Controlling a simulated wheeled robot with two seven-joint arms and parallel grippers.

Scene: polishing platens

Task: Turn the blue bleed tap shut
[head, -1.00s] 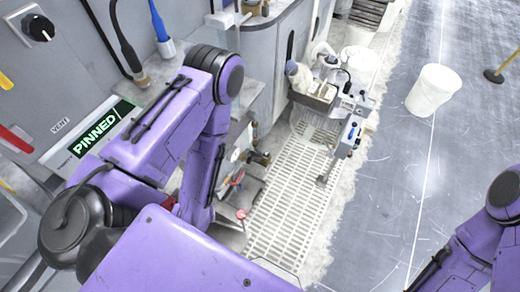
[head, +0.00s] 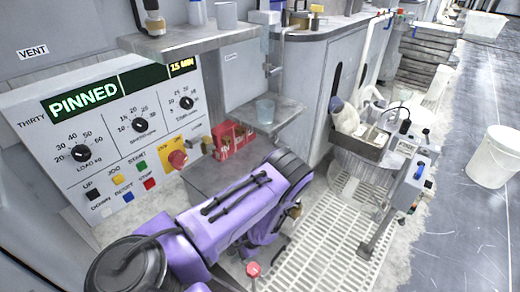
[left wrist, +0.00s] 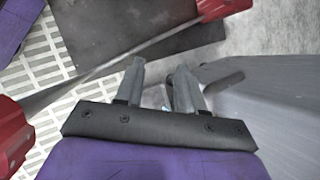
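My left arm reaches down beside the machine in the head view, and its links hide the hand and what lies just below it. In the left wrist view my left gripper (left wrist: 159,66) has its two grey fingers apart, with nothing clearly held. A pale blue sliver shows low between the fingers, too small to identify. A dark grey bar (left wrist: 222,83) lies close to the right fingertip; I cannot tell whether they touch. I cannot make out the blue bleed tap for certain. A blue handle (head: 419,170) shows on a grey post-mounted box farther right. My right gripper is out of view.
A control panel (head: 107,127) reading PINNED stands at left. A red knob (head: 253,269) rises near my arm. Red-ended parts (left wrist: 12,135) flank my left fingers. A shelf (head: 262,122) holds a cup; a grated floor (head: 325,235) and white bucket (head: 494,157) lie right.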

